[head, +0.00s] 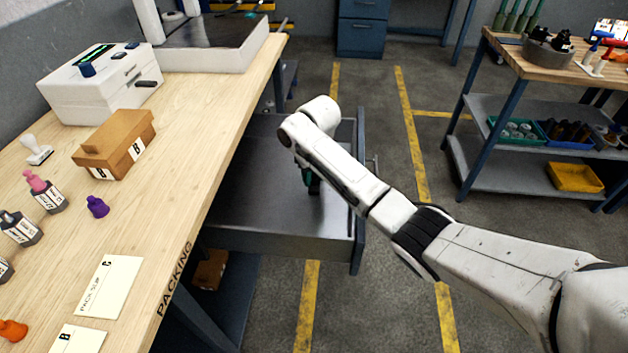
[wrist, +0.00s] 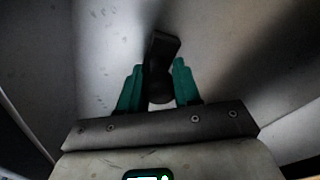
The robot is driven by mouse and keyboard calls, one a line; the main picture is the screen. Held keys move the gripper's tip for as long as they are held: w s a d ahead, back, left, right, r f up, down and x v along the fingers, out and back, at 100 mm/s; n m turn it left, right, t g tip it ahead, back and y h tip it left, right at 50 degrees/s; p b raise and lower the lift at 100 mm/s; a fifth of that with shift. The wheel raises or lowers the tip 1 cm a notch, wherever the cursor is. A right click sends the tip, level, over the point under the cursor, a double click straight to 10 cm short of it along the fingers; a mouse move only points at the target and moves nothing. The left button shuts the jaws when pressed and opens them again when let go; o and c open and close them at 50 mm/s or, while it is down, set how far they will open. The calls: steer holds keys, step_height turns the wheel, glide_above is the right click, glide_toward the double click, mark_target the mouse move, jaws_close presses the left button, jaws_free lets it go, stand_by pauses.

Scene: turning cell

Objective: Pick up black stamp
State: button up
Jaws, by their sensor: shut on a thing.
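The black stamp (wrist: 162,47) shows in the wrist view between the two green fingers of my gripper (wrist: 158,72). My gripper is shut on it. The stamp's dark block end points away from my wrist, and it looks slightly tilted. In the head view my gripper (head: 311,181) hangs down inside the open drawer (head: 250,145), near its right side. The stamp is mostly hidden there by my arm and fingers. I cannot tell whether the stamp still touches the drawer floor.
The packing bench (head: 190,150) runs along the left, above the drawer. It holds a brown box (head: 115,145), a white-handled stamp (head: 37,150), a purple stamp (head: 97,206), ink bottles and a white machine (head: 100,85). A shelved cart (head: 500,125) stands at the right. Floor between is clear.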

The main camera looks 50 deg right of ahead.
step_height(320, 180, up, 10)
steer(key=shift+f, duration=0.1)
stand_by(0.4)
